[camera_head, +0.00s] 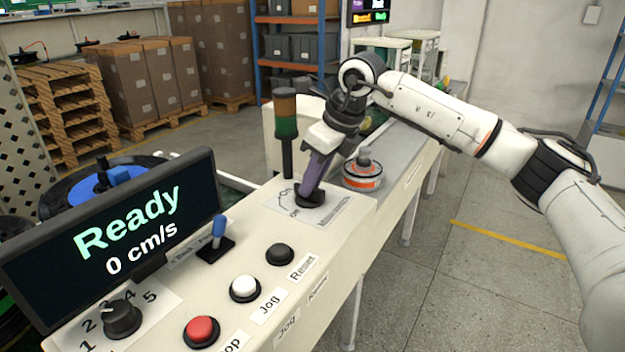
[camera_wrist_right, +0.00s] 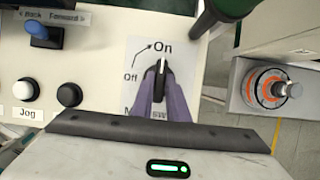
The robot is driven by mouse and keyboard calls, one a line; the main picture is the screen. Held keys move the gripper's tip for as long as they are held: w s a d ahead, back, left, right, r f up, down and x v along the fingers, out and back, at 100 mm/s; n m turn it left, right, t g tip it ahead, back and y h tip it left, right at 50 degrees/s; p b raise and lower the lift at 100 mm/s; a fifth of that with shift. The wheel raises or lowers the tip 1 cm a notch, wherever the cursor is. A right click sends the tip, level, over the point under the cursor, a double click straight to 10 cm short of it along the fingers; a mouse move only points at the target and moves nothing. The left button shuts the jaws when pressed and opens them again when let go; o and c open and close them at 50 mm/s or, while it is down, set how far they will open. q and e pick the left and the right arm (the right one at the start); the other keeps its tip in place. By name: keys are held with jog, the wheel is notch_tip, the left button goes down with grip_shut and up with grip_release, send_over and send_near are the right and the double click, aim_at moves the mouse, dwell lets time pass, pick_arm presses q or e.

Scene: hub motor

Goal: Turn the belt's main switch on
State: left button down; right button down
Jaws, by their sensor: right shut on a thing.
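The main switch is a black rotary knob (camera_head: 311,199) on a white label plate at the far end of the cream control panel (camera_head: 355,212). My right gripper (camera_head: 309,188) reaches down from above, shut on the knob. In the right wrist view its purple fingers (camera_wrist_right: 161,92) sit on either side of the knob (camera_wrist_right: 162,68). The knob's white pointer line points up toward the word "On"; "Off" is printed to the left. A display (camera_head: 120,238) reads "Ready" and "0 cm/s". My left gripper is not in view.
Nearer on the panel are a blue lever (camera_head: 217,229), black (camera_head: 280,254), white (camera_head: 244,287) and red (camera_head: 202,331) buttons, and a numbered dial (camera_head: 121,318). A signal tower (camera_head: 286,130) stands close beside my gripper. A round orange-banded part (camera_head: 362,174) sits beyond the switch.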

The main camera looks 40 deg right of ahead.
jog(key=c, duration=1.7)
grip_release()
jog(key=v, duration=1)
jog(key=shift+r, duration=0.15)
jog(key=shift+s, duration=0.1)
